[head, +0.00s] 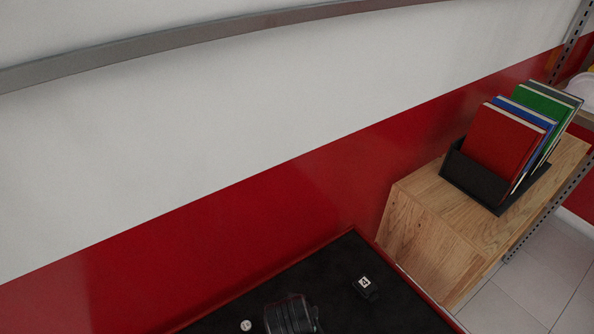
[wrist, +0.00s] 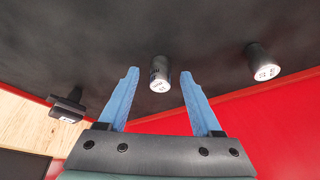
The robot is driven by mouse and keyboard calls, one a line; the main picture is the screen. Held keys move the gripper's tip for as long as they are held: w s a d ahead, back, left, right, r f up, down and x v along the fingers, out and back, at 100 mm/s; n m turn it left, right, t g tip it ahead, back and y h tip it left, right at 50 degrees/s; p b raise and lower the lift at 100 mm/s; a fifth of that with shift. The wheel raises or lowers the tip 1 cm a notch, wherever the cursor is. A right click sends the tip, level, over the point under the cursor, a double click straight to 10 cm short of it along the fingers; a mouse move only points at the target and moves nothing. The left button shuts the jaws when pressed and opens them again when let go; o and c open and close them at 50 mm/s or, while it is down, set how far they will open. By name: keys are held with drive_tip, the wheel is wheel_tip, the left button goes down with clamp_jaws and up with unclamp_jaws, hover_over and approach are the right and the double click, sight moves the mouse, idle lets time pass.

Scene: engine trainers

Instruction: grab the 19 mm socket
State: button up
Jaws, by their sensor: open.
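In the wrist view, my gripper (wrist: 158,100) is open, with two blue fingers spread apart. A grey metal socket (wrist: 160,72) with a white marked end shows between the fingertips, with a gap on either side. A second, darker socket (wrist: 264,62) with a white marked end stands to the right, outside the fingers. The markings are too small to read, so I cannot tell which is the 19 mm one. In the head view, one small round white-topped piece (head: 246,325) shows at the bottom edge; the fingers do not show there.
The black worktop (head: 330,270) has a red rim. A small black block with a white label (head: 366,287) stands on it, also in the wrist view (wrist: 68,105). A red and white wall rises behind. A wooden cabinet (head: 425,235) with a book holder (head: 478,180) stands right.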

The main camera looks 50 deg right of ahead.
clamp_jaws()
idle(0.3)
